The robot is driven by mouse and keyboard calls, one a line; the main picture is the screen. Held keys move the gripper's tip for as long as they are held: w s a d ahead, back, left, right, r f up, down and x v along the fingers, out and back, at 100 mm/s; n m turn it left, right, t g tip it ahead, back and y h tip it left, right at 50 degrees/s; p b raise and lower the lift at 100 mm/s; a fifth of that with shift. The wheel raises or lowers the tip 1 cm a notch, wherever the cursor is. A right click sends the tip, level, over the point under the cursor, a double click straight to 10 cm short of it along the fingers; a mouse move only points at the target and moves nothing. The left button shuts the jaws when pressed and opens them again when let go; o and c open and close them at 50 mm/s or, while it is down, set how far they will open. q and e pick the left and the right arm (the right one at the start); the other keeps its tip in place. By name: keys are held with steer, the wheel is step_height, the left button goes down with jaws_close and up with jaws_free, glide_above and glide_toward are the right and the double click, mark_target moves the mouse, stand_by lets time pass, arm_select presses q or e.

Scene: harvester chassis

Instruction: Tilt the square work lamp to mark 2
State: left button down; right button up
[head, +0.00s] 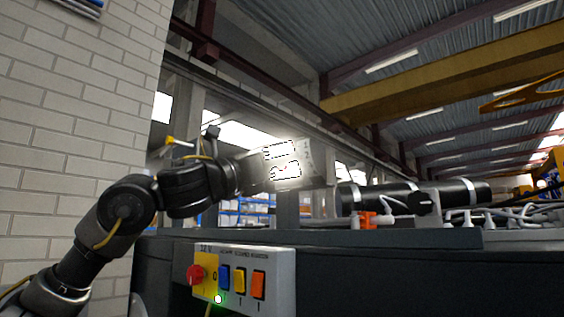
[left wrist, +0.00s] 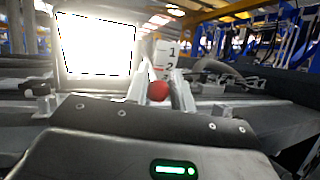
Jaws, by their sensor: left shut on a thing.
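The square work lamp (head: 284,165) is lit and glares white in the head view. In the left wrist view its bright square face (left wrist: 97,46) is at the upper left. A white plate (left wrist: 167,55) with the marks 1 and 2 stands right of it; the part below 2 is mostly hidden. A red round knob (left wrist: 158,91) sits between the fingertips of my left gripper (head: 262,172), which is shut on it. Glare hides the fingers in the head view. I cannot tell which mark the lamp's tilt matches. My right gripper is not in view.
A switch panel (head: 243,277) with a red knob and blue, yellow and orange switches is on the dark chassis (head: 400,270) below my left arm. Black cylinders (head: 377,197) and grey hoses (head: 505,217) lie on the chassis at right. A brick wall (head: 70,130) stands at left.

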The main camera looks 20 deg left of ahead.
arm_select(q)
steer(key=shift+s+a+r, duration=0.1)
steer(key=shift+r, duration=0.15)
steer(key=c, duration=1.4)
jaws_free()
steer(key=shift+o, duration=0.7)
steer(key=shift+f, duration=0.2)
steer(key=shift+s+a+f+b, duration=0.1)
steer(key=shift+s+f+b, duration=0.05)
steer(key=shift+f+b, duration=0.15)
steer(key=b+v, duration=0.5)
steer(key=v, duration=0.5)
steer(key=shift+s+a+r, duration=0.1)
steer(key=shift+s+a, duration=0.05)
